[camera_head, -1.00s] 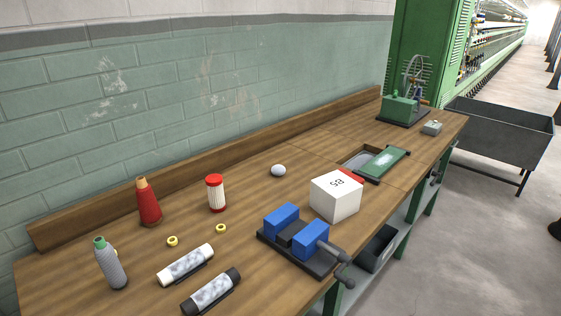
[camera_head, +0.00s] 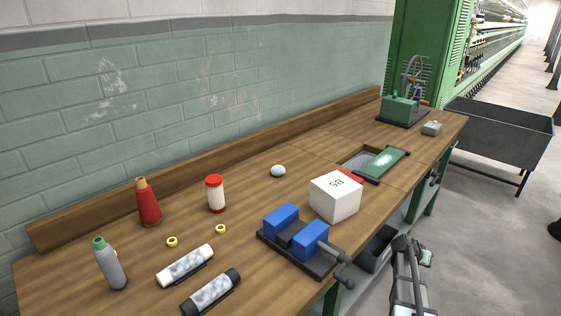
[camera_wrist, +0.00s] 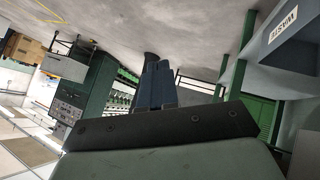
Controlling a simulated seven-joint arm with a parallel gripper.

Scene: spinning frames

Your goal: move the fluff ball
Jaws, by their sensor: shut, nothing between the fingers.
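A small white ball (camera_head: 278,170), which looks like the fluff ball, lies on the wooden bench (camera_head: 250,205) toward the wall, left of and behind the white box. In the wrist view my gripper (camera_wrist: 156,62) has its two dark fingers together, with nothing held. The head view shows my arm (camera_head: 405,275) low at the right, in front of the bench's front edge and well away from the ball. The ball is not in the wrist view, which looks across the floor and under the bench.
A white box (camera_head: 335,197) and a blue-jawed vice (camera_head: 297,235) stand between my arm and the ball. A red-capped canister (camera_head: 215,194), cones and rolls are at left. A green-lidded recess (camera_head: 383,163) is farther right. A grey bin marked WASTE (camera_wrist: 290,32) shows under the bench.

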